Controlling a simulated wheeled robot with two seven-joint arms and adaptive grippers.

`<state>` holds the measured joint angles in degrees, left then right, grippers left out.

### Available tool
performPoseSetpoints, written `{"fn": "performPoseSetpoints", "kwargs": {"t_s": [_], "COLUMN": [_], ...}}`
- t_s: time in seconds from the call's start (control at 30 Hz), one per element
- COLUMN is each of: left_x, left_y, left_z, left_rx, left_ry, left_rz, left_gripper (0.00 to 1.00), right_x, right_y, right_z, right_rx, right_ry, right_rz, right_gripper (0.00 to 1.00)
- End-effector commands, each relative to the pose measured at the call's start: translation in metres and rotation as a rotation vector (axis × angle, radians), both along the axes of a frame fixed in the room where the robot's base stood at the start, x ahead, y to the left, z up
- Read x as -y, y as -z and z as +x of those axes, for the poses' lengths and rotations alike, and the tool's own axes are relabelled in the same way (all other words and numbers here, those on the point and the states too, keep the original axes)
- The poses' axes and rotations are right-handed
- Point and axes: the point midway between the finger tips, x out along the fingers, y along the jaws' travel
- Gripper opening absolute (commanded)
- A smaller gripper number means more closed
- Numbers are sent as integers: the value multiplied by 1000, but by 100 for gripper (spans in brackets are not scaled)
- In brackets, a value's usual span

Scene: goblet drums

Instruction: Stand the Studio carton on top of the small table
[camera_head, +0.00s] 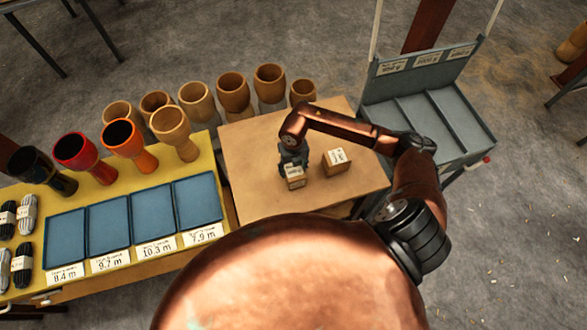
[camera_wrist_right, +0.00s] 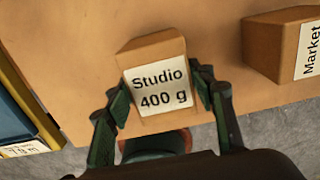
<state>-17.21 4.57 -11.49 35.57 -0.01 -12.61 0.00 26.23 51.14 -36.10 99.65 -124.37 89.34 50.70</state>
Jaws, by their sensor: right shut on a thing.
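The Studio carton (camera_head: 295,178) is a small tan box with a white label. In the right wrist view the carton (camera_wrist_right: 155,75) reads "Studio 400 g". My right gripper (camera_head: 292,168) is shut on it, with a finger on either side. The carton looks upright, over the small wooden table (camera_head: 250,150), near its middle. I cannot tell whether its base touches the tabletop. A second carton (camera_head: 336,160) stands on the table just right of it; in the wrist view this carton (camera_wrist_right: 285,45) reads "Market". My left gripper is not in view.
A yellow bench (camera_head: 205,165) with blue trays (camera_head: 110,218), cords and several goblet drums adjoins the table on the left. More drums (camera_head: 233,92) stand behind the table. A grey cart (camera_head: 452,115) with compartments stands at the right. The table's left part is bare.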

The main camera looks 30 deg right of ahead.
Motion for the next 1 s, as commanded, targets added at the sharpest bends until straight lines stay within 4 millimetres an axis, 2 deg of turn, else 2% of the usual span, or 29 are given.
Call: {"fn": "performPoseSetpoints", "kwargs": {"t_s": [0.03,0.07,0.3,0.67,0.77,1.0], "left_x": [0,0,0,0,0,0], "left_y": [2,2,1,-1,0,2], "left_z": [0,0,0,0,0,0], "left_rx": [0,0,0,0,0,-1], "left_ry": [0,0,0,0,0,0], "left_rz": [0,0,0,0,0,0], "left_gripper": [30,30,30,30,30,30], "right_x": [0,0,0,0,1,1], "right_y": [2,2,2,-4,-17,-67], "right_z": [0,0,0,0,1,1], "right_rx": [0,-1,-1,1,2,4], "right_ry": [0,0,0,0,-2,-1], "right_rz": [0,-1,0,0,0,-2], "right_gripper": [12,51,68,68,68,68]}}
